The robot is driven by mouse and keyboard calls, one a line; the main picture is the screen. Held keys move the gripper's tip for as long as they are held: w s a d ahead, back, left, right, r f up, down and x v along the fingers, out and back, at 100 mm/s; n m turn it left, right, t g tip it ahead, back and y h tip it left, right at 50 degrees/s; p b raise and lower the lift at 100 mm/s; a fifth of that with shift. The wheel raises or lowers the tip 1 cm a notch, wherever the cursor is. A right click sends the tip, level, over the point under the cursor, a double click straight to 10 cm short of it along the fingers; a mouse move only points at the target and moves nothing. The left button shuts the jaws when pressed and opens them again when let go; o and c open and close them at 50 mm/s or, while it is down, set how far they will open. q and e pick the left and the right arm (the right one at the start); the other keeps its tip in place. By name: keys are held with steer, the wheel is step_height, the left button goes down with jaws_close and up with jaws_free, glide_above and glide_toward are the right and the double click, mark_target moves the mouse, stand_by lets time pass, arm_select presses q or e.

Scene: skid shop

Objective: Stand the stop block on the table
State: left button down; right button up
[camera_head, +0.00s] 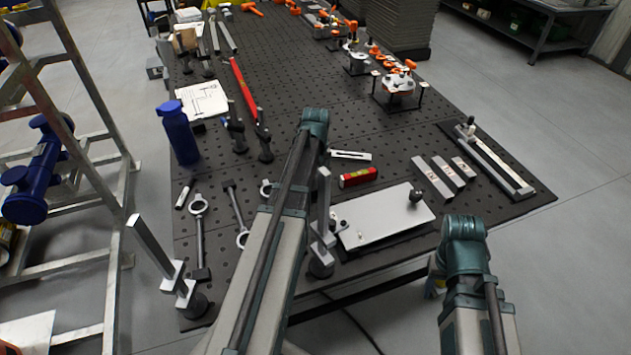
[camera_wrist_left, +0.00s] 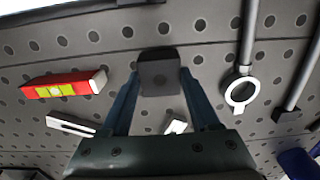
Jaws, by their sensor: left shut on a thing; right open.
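A dark grey block, which I take to be the stop block (camera_wrist_left: 158,77), is between the two blue fingers of my left gripper (camera_wrist_left: 157,85) in the left wrist view. The gripper is shut on it, above the perforated table (camera_wrist_left: 210,60). I see one squarish face of the block; its full length and any gap to the table cannot be told. In the head view my left arm hides the left gripper and the block. My right gripper (camera_head: 437,286) is open beside the table's front edge, partly hidden by my right arm.
A red level (camera_head: 358,177), a slotted bar (camera_head: 350,155) and a light plate (camera_head: 385,218) lie right of my left arm. Ring-ended tools (camera_head: 199,225) lie left. Upright brackets stand along the front edge. A blue bottle (camera_head: 178,133) stands at the left. Dark table shows beyond my left arm.

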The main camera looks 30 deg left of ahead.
arm_select(q)
steer(key=shift+f+b, duration=0.6)
steer(key=shift+f, duration=0.1)
steer(key=shift+c, duration=0.2)
jaws_free()
steer(key=shift+o, duration=0.2)
steer(key=shift+r, duration=0.2)
steer(key=shift+r+p, duration=1.35)
steer(key=shift+p, duration=0.15)
step_height(320, 180, up, 4)
steer(key=p, duration=0.4)
